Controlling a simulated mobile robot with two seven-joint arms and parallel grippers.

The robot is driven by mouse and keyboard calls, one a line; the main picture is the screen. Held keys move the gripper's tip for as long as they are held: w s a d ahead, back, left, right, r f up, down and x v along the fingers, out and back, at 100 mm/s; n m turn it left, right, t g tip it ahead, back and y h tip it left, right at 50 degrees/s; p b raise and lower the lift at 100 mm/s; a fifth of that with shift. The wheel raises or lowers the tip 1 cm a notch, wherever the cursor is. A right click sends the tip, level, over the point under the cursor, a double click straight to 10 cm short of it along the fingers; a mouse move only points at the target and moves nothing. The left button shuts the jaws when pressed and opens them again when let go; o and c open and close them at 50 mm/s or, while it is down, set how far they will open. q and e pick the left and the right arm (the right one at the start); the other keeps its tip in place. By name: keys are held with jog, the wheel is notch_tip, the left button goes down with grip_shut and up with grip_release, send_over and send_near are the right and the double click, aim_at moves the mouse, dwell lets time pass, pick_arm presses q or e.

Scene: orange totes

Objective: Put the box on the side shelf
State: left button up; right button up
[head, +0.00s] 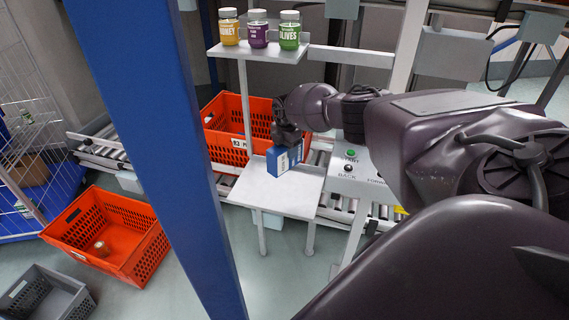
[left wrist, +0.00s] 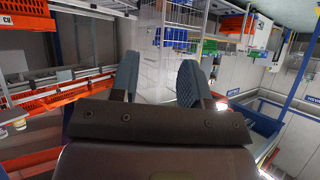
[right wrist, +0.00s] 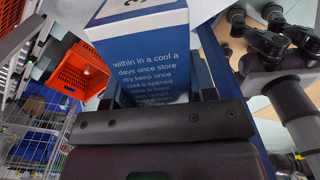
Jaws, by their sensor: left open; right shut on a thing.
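The blue and white box (head: 285,161) is in my right gripper (head: 286,140), at the back part of the low white side shelf (head: 285,197). I cannot tell whether its base touches the shelf. In the right wrist view the box (right wrist: 150,55) shows its printed blue face and a white side, close in front of the gripper body; the fingers are mostly hidden there. My left gripper (left wrist: 158,78) is open and empty in the left wrist view, its two fingers apart. It is not seen in the head view.
Three jars (head: 258,29) stand on an upper shelf (head: 257,52). An orange tote (head: 225,140) sits on the conveyor behind. A blue post (head: 160,130) rises left of the side shelf. Another orange tote (head: 130,260) and a grey crate (head: 48,300) are at lower left. The side shelf's front is bare.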

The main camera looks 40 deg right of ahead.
aim_at(286, 167)
notch_tip(286, 167, down, 8)
jog(key=b, duration=0.4)
jog(key=shift+f, duration=0.1)
pick_arm(q)
notch_tip(286, 167, down, 8)
jog(key=b, duration=0.3)
jog(key=shift+r, duration=0.25)
pick_arm(e)
jog(key=shift+f, duration=2.5)
pick_arm(q)
jog(key=shift+d, duration=0.1)
pick_arm(e)
jog(key=shift+s, duration=0.1)
jog(key=shift+f+b, duration=0.2)
jog(key=shift+b, duration=0.1)
jog(key=o, duration=1)
jog(key=shift+o, duration=0.3)
notch_tip(286, 167, up, 11)
jog(key=p, duration=0.7)
jog(key=shift+f, duration=0.2)
pick_arm(q)
notch_tip(286, 167, up, 7)
pick_arm(e)
jog(key=shift+r, duration=0.9)
